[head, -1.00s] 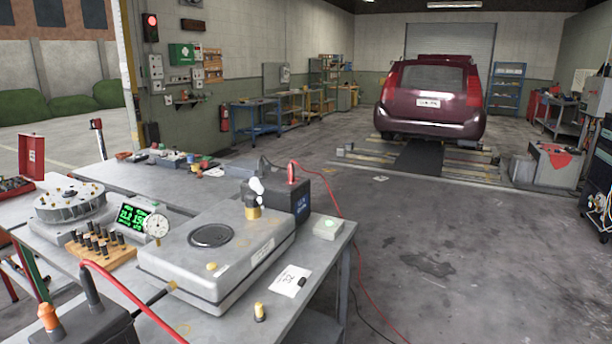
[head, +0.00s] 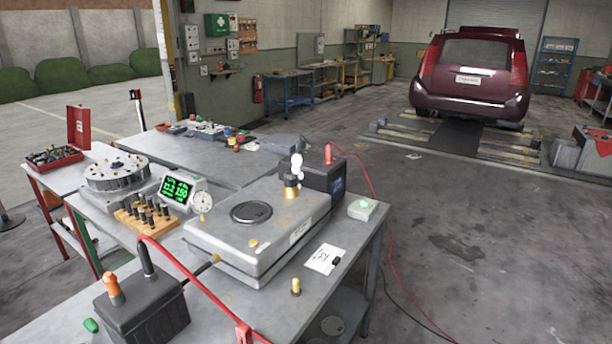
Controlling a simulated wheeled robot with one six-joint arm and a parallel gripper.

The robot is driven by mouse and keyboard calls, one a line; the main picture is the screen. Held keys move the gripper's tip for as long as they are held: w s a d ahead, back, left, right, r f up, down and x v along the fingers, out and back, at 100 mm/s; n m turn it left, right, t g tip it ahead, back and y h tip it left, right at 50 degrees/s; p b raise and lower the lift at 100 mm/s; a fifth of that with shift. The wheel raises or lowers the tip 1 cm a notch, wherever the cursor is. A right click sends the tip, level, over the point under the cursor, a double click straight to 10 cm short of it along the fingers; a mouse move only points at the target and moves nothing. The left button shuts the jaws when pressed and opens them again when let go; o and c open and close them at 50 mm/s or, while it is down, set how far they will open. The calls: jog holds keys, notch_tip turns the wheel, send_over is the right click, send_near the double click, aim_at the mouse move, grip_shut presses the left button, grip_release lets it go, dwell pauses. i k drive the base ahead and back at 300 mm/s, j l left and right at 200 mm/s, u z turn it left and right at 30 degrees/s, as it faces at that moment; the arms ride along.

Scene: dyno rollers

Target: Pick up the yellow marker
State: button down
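No object in the head view is plainly a yellow marker. A small yellowish upright piece (head: 296,287) stands on the front right of the near metal bench (head: 235,318), beside a white note. Another small yellowish knob (head: 253,243) is on top of the flat grey box (head: 290,232). They are too small to tell what they are. My gripper is not in view.
A black battery (head: 150,312) with an orange terminal and red cable stands at the bench's front left. A wooden block (head: 128,221) of dark pegs, a green display (head: 178,190) and a black box (head: 327,182) stand farther back. Open floor (head: 470,275) lies to the right.

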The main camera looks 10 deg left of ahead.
aim_at(296, 292)
jog(key=i+u, duration=0.9)
